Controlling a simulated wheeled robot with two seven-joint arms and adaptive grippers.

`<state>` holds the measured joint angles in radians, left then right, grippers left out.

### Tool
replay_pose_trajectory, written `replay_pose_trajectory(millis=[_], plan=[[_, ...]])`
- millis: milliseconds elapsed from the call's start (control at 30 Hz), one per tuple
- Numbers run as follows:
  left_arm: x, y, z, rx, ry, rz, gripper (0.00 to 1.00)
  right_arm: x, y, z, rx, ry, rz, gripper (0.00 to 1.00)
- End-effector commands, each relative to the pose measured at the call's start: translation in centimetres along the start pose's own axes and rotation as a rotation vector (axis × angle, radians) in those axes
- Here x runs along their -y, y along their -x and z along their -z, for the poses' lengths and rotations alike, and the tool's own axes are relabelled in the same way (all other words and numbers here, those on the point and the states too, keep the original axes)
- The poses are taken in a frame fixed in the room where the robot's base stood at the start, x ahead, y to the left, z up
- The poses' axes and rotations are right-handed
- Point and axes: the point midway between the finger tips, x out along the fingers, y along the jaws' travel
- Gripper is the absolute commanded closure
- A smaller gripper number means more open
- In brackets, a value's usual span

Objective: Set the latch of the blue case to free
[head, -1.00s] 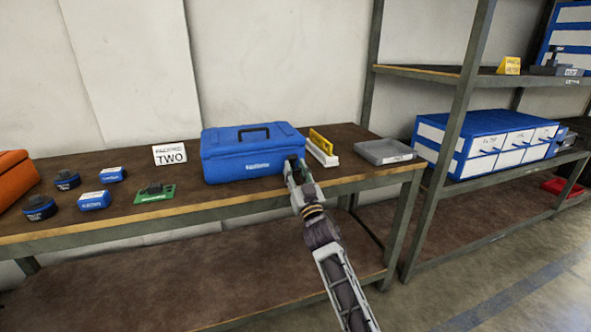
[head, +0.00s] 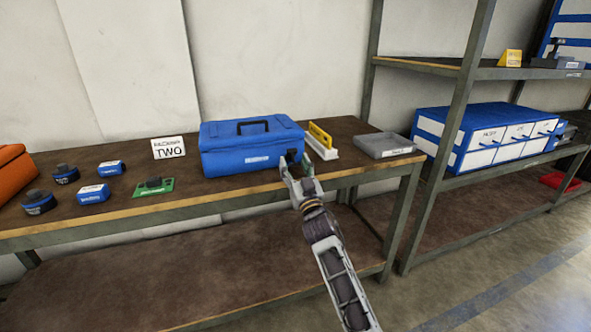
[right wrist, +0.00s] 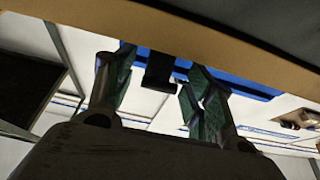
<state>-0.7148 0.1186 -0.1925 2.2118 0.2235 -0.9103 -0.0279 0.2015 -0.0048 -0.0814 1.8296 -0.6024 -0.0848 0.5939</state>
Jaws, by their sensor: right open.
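The blue case (head: 245,152) sits shut on the workbench, with a black handle on its lid. Its small black latch (head: 292,155) is on the front face near the right end. My right gripper (head: 296,166) is open in front of that latch, its fingers to either side of it. In the right wrist view the black latch (right wrist: 158,70) shows between the two open fingers (right wrist: 155,85), with the blue case (right wrist: 242,82) behind. I cannot tell whether a finger touches the latch, nor its exact setting. My left gripper is not in view.
A yellow-and-white tool (head: 321,142) and a grey tray (head: 384,145) stand right of the case on the workbench (head: 225,196). A green board (head: 153,187), blue packs and a "TWO" sign (head: 168,148) are to the left. A shelf rack (head: 455,115) stands at right.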

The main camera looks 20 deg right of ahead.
Motion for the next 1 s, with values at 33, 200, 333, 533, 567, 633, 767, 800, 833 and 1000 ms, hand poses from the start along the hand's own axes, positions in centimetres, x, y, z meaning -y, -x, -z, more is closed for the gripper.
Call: replay_pose_trajectory(millis=[33,200,333,533,567,633,767,800,833,1000], plan=[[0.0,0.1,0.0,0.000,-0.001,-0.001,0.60,0.0,0.0,0.1,-0.001,0.000,0.000,0.46],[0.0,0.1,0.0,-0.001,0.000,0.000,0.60,0.0,0.3,0.1,-0.002,0.000,0.000,0.46],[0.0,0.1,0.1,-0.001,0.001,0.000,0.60,0.0,0.9,0.0,-0.001,0.000,0.000,0.46],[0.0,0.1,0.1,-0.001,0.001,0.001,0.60,0.0,2.4,0.0,0.000,-0.002,-0.001,0.46],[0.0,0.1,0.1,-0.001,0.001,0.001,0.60,0.0,2.6,0.0,0.000,-0.002,-0.001,0.46],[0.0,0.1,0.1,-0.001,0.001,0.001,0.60,0.0,3.2,0.0,0.000,-0.001,-0.001,0.46],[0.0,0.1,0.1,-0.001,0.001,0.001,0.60,0.0,4.3,0.0,0.000,-0.001,0.000,0.46],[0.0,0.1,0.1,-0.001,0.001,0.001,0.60,0.0,4.6,0.0,-0.001,-0.001,0.000,0.46],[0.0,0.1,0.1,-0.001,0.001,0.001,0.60,0.0,4.9,0.1,-0.001,-0.001,0.000,0.46],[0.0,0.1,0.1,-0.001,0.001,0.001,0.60,0.0,6.3,0.0,0.000,0.000,0.000,0.46]])
